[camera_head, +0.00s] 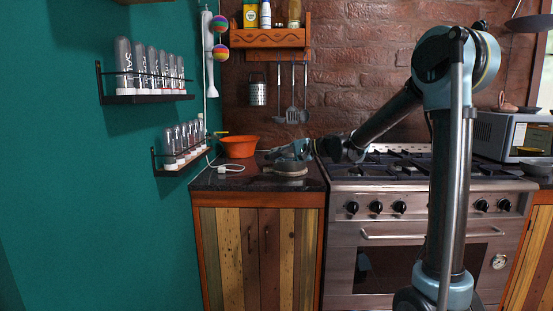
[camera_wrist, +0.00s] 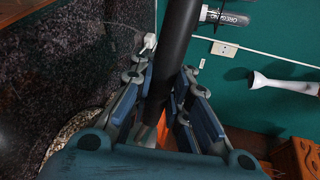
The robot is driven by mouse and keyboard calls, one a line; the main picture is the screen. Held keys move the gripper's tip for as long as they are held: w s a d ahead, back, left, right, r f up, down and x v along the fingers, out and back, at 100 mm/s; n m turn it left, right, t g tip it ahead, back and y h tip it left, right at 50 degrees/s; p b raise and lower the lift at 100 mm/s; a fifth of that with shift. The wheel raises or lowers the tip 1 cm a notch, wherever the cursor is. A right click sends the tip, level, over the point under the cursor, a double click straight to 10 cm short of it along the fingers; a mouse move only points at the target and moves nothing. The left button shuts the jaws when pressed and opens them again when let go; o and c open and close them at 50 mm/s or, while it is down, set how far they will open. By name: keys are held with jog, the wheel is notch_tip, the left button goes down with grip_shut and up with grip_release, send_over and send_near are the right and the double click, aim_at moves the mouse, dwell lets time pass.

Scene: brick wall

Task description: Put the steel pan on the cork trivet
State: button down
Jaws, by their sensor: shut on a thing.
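My gripper (camera_head: 284,154) is low over the dark counter, left of the stove, with my arm reaching in from the right. In the wrist view its fingers (camera_wrist: 165,88) are shut around a dark, straight handle, which I take to be that of the steel pan (camera_wrist: 181,30). The pan's body is mostly hidden by the gripper. A round, speckled edge, which looks like the cork trivet (camera_wrist: 72,128), shows at the lower left of the wrist view. In the head view a pale, round, low shape is just below the gripper; I cannot tell whether pan and trivet touch.
An orange bowl (camera_head: 239,147) stands on the counter (camera_head: 262,183) behind and left of my gripper. A white cable and plug (camera_head: 231,168) lie at the left. Bottle shelves (camera_head: 150,97) jut from the green wall. The stove (camera_head: 420,185) is to the right.

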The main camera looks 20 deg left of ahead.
jog(key=c, duration=1.5)
grip_release()
jog(key=w+v, duration=0.1)
jog(key=v, duration=1.1)
jog(key=s+d+f+h, duration=0.5)
jog(key=s+d+f, duration=0.4)
jog(key=d, duration=0.3)
jog(key=s+d+f+n+t+h, duration=0.1)
jog(key=s+d+f+h, duration=0.4)
jog(key=s+d+f, duration=0.4)
jog(key=s+d+f+n+h, duration=0.1)
jog(key=s+d+f+h, duration=0.4)
jog(key=s+d+f, duration=0.4)
jog(key=shift+s+d+f, duration=0.1)
jog(key=shift+s+d, duration=0.75)
jog(key=shift+d, duration=0.25)
jog(key=shift+s+d+f, duration=0.15)
jog(key=shift+s+d, duration=0.65)
jog(key=shift+d, duration=0.35)
jog(key=shift+s+d+f, duration=0.1)
jog(key=shift+s+d, duration=0.75)
jog(key=shift+d, duration=0.25)
